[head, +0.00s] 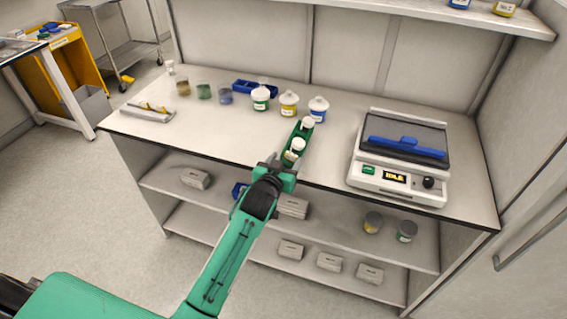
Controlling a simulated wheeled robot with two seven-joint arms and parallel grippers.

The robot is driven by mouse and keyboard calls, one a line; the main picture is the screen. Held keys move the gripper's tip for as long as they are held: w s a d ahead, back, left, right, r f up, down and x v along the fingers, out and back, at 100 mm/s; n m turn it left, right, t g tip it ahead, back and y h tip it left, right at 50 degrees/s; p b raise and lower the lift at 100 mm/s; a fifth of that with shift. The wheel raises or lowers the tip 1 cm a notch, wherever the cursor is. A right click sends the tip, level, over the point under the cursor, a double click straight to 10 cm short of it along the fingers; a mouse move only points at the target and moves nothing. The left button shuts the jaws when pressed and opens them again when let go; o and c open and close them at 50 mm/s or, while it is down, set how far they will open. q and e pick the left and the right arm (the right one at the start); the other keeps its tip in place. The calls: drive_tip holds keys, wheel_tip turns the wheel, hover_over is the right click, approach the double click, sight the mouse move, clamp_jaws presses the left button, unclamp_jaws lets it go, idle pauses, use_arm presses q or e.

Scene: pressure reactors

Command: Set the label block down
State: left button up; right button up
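My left gripper (272,165) is at the front edge of the bench, at the near end of a narrow green tray (303,132). The fingers look dark and small. I cannot tell whether they touch the tray or hold anything. No block shows clearly between them. A pale low block (148,112) with yellow marks lies on the bench's left end, apart from the gripper. It may be the label block, but I cannot read it. My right gripper is not in view.
The green tray holds white-capped bottles (294,151). Behind it are a white-and-green jar (260,98), a yellow jar (289,104), a blue jar (318,109) and a blue tray (246,86). A machine (399,178) stands right. The bench top (215,128) is clear left of the green tray.

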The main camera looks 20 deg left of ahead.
use_arm(q)
drive_tip(key=shift+s+a+f, duration=0.1)
drive_tip(key=shift+a+f, duration=0.05)
drive_tip(key=shift+f, duration=0.3)
drive_tip(key=s+r, duration=0.3)
drive_tip(key=s, duration=0.8)
drive_tip(key=shift+s+a+r+b, duration=0.15)
drive_tip(key=shift+a+r+b, duration=0.05)
drive_tip(key=shift+r+b, duration=0.1)
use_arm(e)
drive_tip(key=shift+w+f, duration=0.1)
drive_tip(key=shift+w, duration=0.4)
